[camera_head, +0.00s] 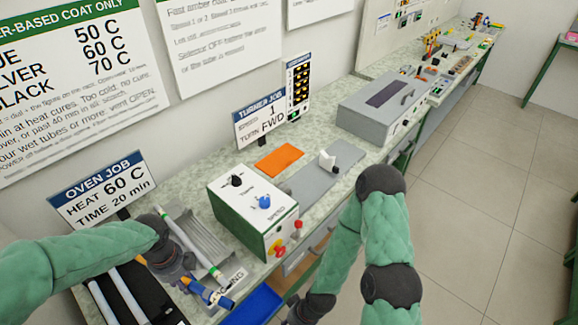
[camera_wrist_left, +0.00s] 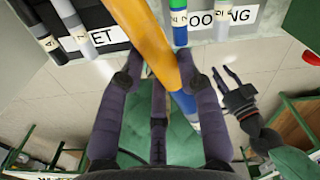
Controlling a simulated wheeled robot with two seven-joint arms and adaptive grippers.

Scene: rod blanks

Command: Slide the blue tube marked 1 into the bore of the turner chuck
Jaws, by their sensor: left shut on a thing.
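My left gripper (camera_head: 187,284) is low at the left in the head view, beside the cooling rack. In the left wrist view its fingers (camera_wrist_left: 163,78) are shut around a rod (camera_wrist_left: 152,45) that shows a long orange stretch and blue beyond it. In the head view this rod shows blue and orange just past the fingers. I cannot read a 1 on it. My right gripper (camera_wrist_left: 238,92) is empty and looks open in the left wrist view.
The cooling rack (camera_head: 193,236) holds a pale tube with a green band. Other pale tubes (camera_head: 125,294) lie on a black tray. A grey plate with a white block (camera_head: 327,160) lies beyond the turner, near an orange mat (camera_head: 279,161). A blue bin (camera_head: 254,306) is below.

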